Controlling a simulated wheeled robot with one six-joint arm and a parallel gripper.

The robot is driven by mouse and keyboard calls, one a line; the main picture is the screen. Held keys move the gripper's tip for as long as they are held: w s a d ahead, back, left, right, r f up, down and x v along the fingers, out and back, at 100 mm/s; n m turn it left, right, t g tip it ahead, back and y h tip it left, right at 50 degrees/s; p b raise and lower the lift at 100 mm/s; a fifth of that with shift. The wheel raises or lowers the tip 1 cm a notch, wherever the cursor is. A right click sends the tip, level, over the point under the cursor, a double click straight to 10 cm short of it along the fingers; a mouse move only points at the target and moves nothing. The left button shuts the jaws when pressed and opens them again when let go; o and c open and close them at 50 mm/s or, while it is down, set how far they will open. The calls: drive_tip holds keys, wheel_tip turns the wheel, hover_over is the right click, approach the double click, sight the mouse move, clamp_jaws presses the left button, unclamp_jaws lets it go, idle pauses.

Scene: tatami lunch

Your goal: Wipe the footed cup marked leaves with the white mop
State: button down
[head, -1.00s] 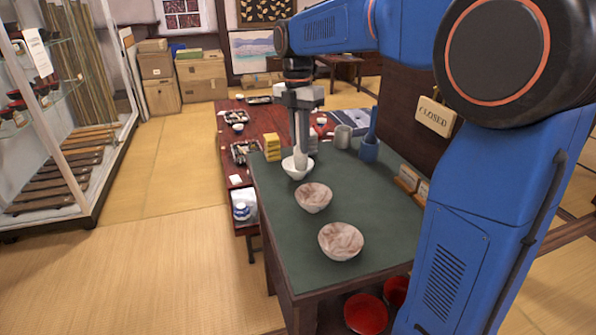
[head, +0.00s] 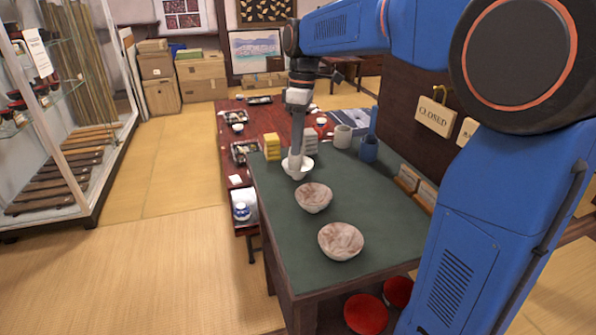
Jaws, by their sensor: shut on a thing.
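My gripper (head: 298,100) is shut on the white mop (head: 297,143), which looks pale grey and hangs down with a slight tilt. The mop's lower end is inside a white cup (head: 306,168) at the far left part of the green-topped table; its exact contact with the cup is hidden. Two cups with reddish-brown patterns stand nearer, one in the middle (head: 313,197) and one at the front (head: 340,242). I cannot make out a leaf mark or a foot clearly on any cup.
The green tabletop (head: 385,215) is clear to the right of the cups. Yellow blocks (head: 272,147), a grey cup (head: 342,136) and a blue holder (head: 368,150) stand behind. A low red table (head: 262,120) lies beyond. Red stools (head: 366,313) sit below.

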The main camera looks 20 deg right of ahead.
drive_tip(key=shift+m, duration=0.7)
drive_tip(key=n, duration=0.3)
drive_tip(key=shift+s, duration=0.1)
drive_tip(key=n, duration=0.4)
drive_tip(key=shift+s+d+h, duration=0.1)
drive_tip(key=shift+d+h, duration=0.05)
drive_tip(key=shift+h, duration=0.15)
drive_tip(key=n, duration=0.7)
drive_tip(key=shift+s+d+g+h, duration=0.2)
drive_tip(key=shift+g+h, duration=0.1)
drive_tip(key=shift+h, duration=0.1)
drive_tip(key=shift+r, duration=0.1)
drive_tip(key=shift+r, duration=4.8)
